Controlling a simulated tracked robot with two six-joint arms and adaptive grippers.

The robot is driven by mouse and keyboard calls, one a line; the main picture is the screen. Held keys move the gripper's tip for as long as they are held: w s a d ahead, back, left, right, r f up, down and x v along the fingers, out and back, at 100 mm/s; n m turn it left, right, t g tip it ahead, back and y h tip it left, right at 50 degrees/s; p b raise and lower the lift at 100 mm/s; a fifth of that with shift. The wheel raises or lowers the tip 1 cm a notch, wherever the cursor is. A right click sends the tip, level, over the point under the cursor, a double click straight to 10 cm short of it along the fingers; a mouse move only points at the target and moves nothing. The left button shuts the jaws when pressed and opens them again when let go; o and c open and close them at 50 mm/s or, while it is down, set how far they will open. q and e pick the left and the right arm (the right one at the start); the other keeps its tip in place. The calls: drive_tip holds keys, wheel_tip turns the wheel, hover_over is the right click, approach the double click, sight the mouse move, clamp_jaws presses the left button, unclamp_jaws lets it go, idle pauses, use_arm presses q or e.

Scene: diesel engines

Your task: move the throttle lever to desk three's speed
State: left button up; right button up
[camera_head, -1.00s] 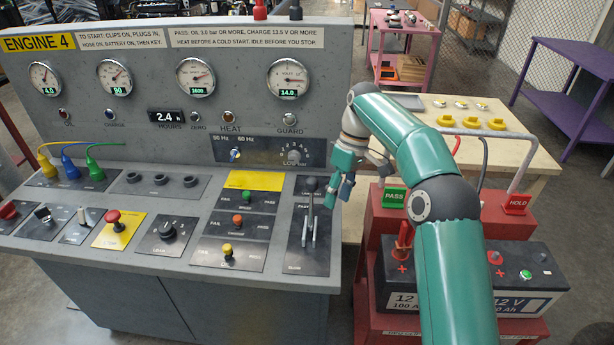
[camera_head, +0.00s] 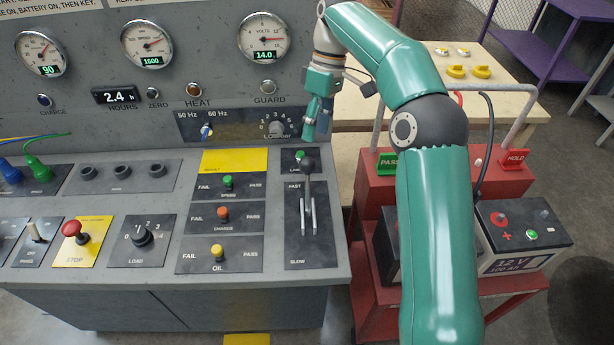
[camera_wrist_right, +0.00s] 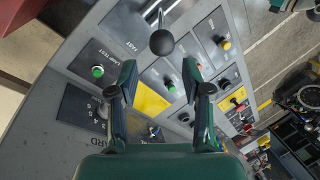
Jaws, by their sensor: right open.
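The throttle lever (camera_head: 308,200) stands on a dark plate marked FAST at the far end and SLOW at the near end. Its round black knob (camera_head: 308,164) appears over the FAST end. In the right wrist view the knob (camera_wrist_right: 161,42) lies just beyond my fingertips, roughly between their lines. My right gripper (camera_head: 317,125) is beyond the knob in the head view, fingers pointing down, open and empty; it also shows in the wrist view (camera_wrist_right: 158,75). The middle gauge (camera_head: 147,45) has a green readout that looks like 1600. My left gripper is out of view.
Beside the lever are green, orange and yellow PASS/FAIL switches (camera_head: 222,218). The lamp test button (camera_head: 300,156) is close to the knob. The red stop button (camera_head: 73,230) is at left. A red cart with batteries (camera_head: 522,235) stands right of the console.

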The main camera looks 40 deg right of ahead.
sight(308, 174)
drive_tip(key=x, duration=1.2)
drive_tip(key=shift+s+a+b, duration=0.1)
drive_tip(key=shift+s+b, duration=0.15)
drive_tip(key=shift+b, duration=0.05)
drive_tip(key=shift+c, duration=0.4)
drive_tip(key=c, duration=0.8)
clamp_jaws()
drive_tip(key=shift+w+r, duration=0.1)
